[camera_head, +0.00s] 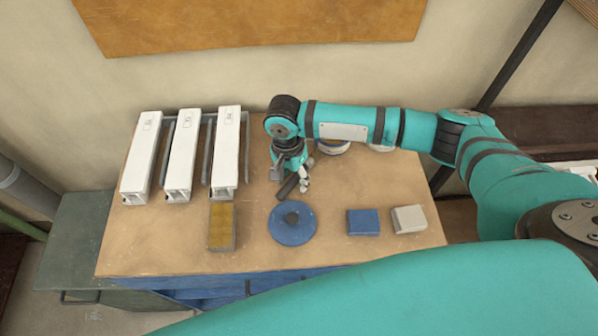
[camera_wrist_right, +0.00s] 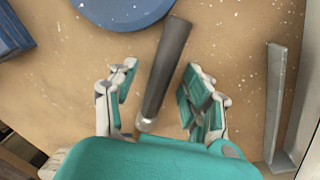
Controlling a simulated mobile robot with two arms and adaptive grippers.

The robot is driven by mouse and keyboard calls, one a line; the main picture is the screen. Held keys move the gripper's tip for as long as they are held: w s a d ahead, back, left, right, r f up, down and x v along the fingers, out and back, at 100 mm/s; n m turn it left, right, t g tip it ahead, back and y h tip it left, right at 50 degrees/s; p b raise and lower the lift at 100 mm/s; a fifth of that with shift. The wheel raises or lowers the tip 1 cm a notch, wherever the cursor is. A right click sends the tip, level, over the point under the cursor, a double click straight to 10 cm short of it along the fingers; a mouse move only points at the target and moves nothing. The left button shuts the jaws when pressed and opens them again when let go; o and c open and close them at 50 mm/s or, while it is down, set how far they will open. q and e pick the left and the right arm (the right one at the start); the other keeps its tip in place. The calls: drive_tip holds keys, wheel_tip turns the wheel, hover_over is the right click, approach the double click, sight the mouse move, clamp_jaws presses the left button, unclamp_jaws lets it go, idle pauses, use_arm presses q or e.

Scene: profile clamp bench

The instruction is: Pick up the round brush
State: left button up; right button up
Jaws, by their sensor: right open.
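The round brush shows in the right wrist view as a dark grey handle (camera_wrist_right: 167,68) with a metal ferrule (camera_wrist_right: 147,122); its bristle end is mostly hidden by my gripper's body. In the head view its dark handle (camera_head: 287,187) sticks out towards the front below my right gripper (camera_head: 296,178). In the right wrist view my right gripper (camera_wrist_right: 160,84) is open, with one finger on each side of the brush and a visible gap to both. My left gripper is in neither view.
Three white profiles (camera_head: 183,155) lie at the left, with grey bars between them. A yellow-topped block (camera_head: 222,225), a blue disc (camera_head: 291,234) with a dark knob, a blue block (camera_head: 363,222) and a pale block (camera_head: 409,219) lie along the front. Round items behind my right arm are partly hidden.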

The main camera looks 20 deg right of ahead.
clamp_jaws()
drive_tip(key=shift+r, duration=0.15)
